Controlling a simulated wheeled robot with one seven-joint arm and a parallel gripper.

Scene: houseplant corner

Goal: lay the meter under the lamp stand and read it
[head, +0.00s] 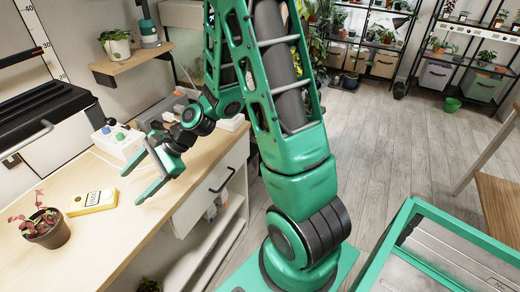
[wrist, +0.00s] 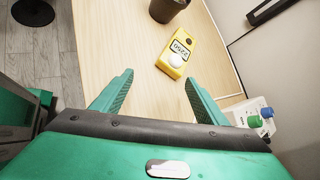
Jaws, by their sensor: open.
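The meter (head: 92,201) is a yellow block with a pale display, lying flat on the wooden bench beside a small potted plant. In the wrist view the meter (wrist: 177,52) shows dark digits and a round white part, ahead of my fingertips. The digits are too small and turned to read surely. My gripper (head: 131,187) is open and empty over the bench, to the right of the meter and apart from it; both fingers show in the wrist view (wrist: 159,78). A black hooded fixture (head: 42,112) with a height scale behind it, seemingly the lamp stand, is at the left.
The potted plant (head: 47,232) stands close to the meter. A white box (head: 118,142) with blue and green knobs sits behind my gripper. The bench (head: 150,225) is bare towards its front edge. A green-framed cart (head: 400,225) is at lower right; open floor lies beyond.

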